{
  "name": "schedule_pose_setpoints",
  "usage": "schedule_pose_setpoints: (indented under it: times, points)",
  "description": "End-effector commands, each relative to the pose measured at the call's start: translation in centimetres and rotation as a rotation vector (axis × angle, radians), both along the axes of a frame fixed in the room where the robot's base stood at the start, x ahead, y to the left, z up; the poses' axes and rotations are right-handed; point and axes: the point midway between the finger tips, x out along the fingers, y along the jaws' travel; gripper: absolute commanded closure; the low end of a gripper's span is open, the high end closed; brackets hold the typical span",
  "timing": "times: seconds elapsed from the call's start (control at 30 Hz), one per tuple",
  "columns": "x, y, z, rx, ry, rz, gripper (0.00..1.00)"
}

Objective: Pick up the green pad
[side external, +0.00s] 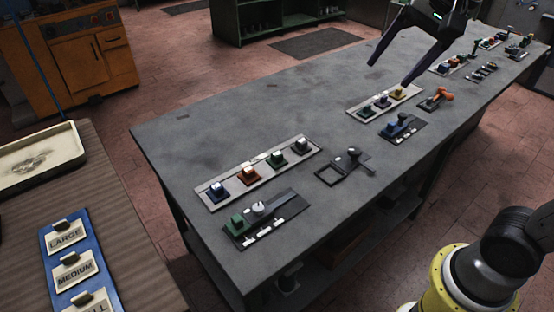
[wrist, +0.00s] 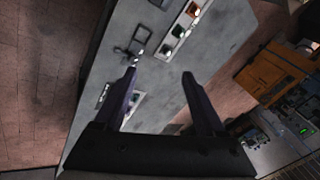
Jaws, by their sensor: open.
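Several green pieces show in the side view, and I cannot tell for sure which is the pad. One green block (side external: 237,222) sits on a dark base with a lever at the near end of the grey table. Two dark green blocks (side external: 278,160) (side external: 302,146) with pale tops sit at the right end of a light strip. My gripper (side external: 390,73) is open and empty, above the table's farther half, apart from every block. In the wrist view my gripper (wrist: 160,74) has nothing between its fingers. The left finger partly hides a small device there.
The light strip (side external: 208,203) also holds a blue and an orange block. A black frame with a lever (side external: 343,168) stands beside it. Farther along are another strip (side external: 357,113), a blue device (side external: 400,127) and an orange one (side external: 436,98). The table's left surface (side external: 200,140) is clear.

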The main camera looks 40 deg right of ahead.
Motion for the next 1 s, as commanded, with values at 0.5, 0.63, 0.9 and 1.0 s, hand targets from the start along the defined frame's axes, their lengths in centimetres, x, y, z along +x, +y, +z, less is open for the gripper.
schedule_pose_setpoints:
  times: [0.5,0.63,0.9,1.0]
  points:
    - [20.2,2.1,-6.5,0.171,0.221,-0.486,0.28]
    - [23.9,2.8,-11.1,0.164,0.283,-0.528,0.28]
    - [26.9,3.8,-20.1,0.121,0.401,-0.524,0.28]
    - [26.8,3.9,-21.8,0.112,0.428,-0.523,0.28]
